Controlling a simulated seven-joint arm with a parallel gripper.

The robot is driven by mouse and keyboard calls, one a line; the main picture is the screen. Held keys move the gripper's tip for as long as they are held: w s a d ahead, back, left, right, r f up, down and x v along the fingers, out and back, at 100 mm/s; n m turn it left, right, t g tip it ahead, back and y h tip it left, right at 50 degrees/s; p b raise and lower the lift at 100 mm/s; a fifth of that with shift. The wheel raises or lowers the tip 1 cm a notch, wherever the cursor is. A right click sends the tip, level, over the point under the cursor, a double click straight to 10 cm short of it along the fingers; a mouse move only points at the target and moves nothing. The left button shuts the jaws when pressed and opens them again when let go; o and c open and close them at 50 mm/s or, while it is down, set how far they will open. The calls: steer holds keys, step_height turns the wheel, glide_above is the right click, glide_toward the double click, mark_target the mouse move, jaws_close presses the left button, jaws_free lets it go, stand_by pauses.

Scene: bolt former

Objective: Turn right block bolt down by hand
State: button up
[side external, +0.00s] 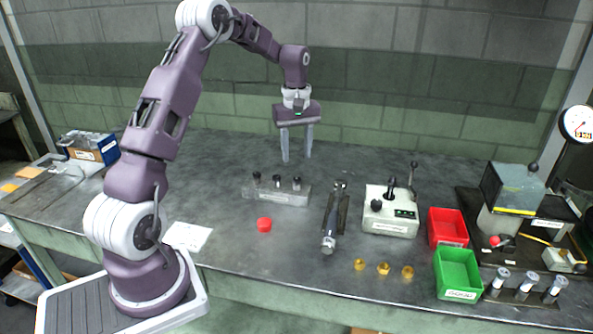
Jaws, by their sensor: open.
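A grey metal block (262,193) lies near the middle of the bench. Dark-headed bolts stand upright along it: a left one (256,178), a middle one (277,181) and the right block bolt (297,183). How far each bolt is screwed in is too small to tell. My gripper (297,158) points down with its two long fingers apart and nothing between them. In the picture its fingertips are above the right part of the block, and touch no bolt; the exact depth between them is hard to judge.
A red cap-like piece (264,225) lies in front of the block. A dark tool in a holder (329,240) and a white control box (391,220) stand to the right. Brass nuts (383,268), a red bin (447,226) and a green bin (458,273) lie farther right. The bench behind is clear.

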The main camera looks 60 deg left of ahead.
mark_target(296, 179)
steer(key=n, duration=0.4)
steer(key=shift+f+n, duration=0.3)
steer(key=shift+n, duration=0.2)
step_height(296, 179, down, 6)
steer(key=shift+f, duration=0.25)
jaws_close()
